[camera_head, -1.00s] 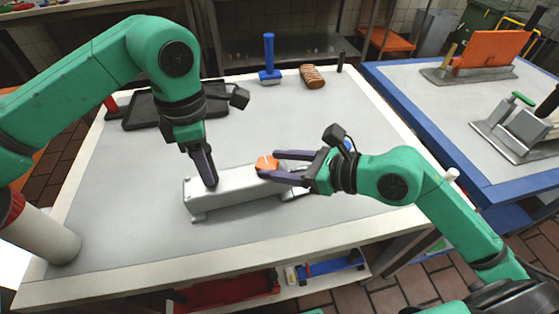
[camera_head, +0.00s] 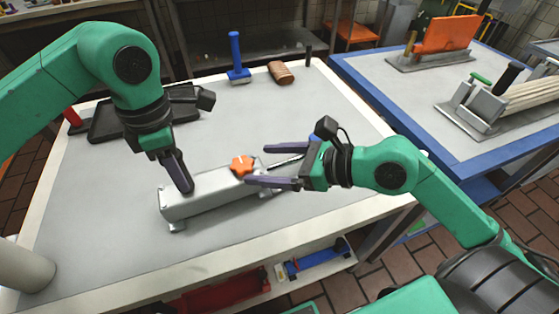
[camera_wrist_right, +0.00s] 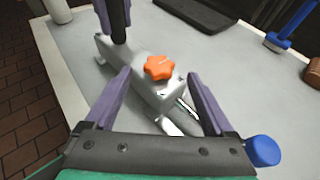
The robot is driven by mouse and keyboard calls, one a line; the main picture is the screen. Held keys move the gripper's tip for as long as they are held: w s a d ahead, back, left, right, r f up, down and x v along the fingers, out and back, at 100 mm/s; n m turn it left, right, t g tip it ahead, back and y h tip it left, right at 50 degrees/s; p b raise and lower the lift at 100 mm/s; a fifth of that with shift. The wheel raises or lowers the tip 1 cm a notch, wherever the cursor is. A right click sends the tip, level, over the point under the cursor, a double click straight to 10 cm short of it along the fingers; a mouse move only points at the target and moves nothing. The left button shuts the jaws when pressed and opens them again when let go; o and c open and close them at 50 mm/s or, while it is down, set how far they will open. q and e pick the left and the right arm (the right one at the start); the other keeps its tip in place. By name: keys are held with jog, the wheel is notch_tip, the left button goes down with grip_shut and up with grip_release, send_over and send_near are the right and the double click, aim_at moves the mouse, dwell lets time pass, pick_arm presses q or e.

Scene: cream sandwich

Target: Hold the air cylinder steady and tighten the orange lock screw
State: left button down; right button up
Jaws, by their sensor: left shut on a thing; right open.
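The air cylinder (camera_head: 208,195) is a light grey block lying on the table, with a metal rod at its right end. It also shows in the right wrist view (camera_wrist_right: 142,58). The orange lock screw (camera_head: 243,166) is a star-shaped knob on top near the rod end; it shows clearly in the right wrist view (camera_wrist_right: 160,67). My left gripper (camera_head: 184,188) is shut on the cylinder body from above. My right gripper (camera_head: 258,166) is open and empty, its fingers pointing left. In the right wrist view the knob lies ahead, between the spread fingers (camera_wrist_right: 158,90).
A black tray (camera_head: 104,135) lies at the back left. A blue-handled tool (camera_head: 236,62) and a brown block (camera_head: 281,72) stand at the back. A blue-edged table (camera_head: 345,68) is at the right. The table's front is clear.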

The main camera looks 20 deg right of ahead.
jog(key=v, duration=0.4)
jog(key=shift+d, duration=0.1)
pick_arm(q)
jog(key=shift+c, duration=1.8)
grip_release()
jog(key=shift+r, duration=0.1)
pick_arm(e)
jog(key=shift+r, duration=0.15)
pick_arm(q)
notch_tip(320, 180, up, 9)
jog(key=p, duration=0.7)
pick_arm(e)
notch_tip(320, 180, up, 7)
pick_arm(q)
jog(key=o, duration=0.4)
jog(key=shift+c, duration=0.2)
pick_arm(e)
jog(key=shift+f, duration=0.2)
